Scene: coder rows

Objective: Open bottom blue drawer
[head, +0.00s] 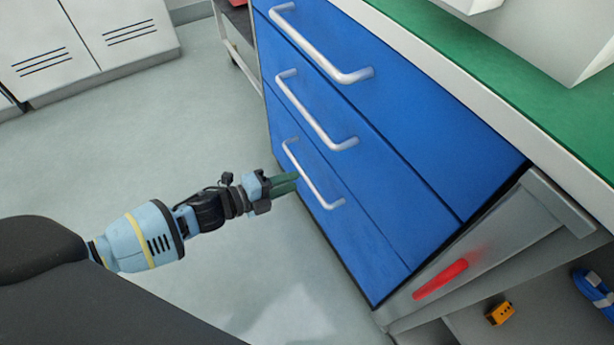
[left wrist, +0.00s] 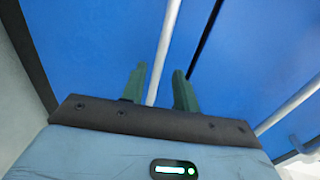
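The blue cabinet has three drawers, each with a silver bar handle. The bottom blue drawer (head: 375,240) is closed, flush with the others. Its handle (head: 311,176) runs across its front and also shows in the left wrist view (left wrist: 166,50). My left gripper (head: 296,182) is at this handle with its green fingers pointing at the drawer front. In the left wrist view the fingers (left wrist: 160,88) are apart, with the handle bar between them. A gap shows beside the bar, so they are not closed on it. My right gripper is in neither view.
The middle handle (head: 315,110) and top handle (head: 320,45) are above. A green worktop (head: 480,60) overhangs the cabinet. A grey frame with a red handle (head: 440,280) is at the lower right. Open floor (head: 180,130) lies left of the cabinet; white lockers (head: 90,40) stand behind.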

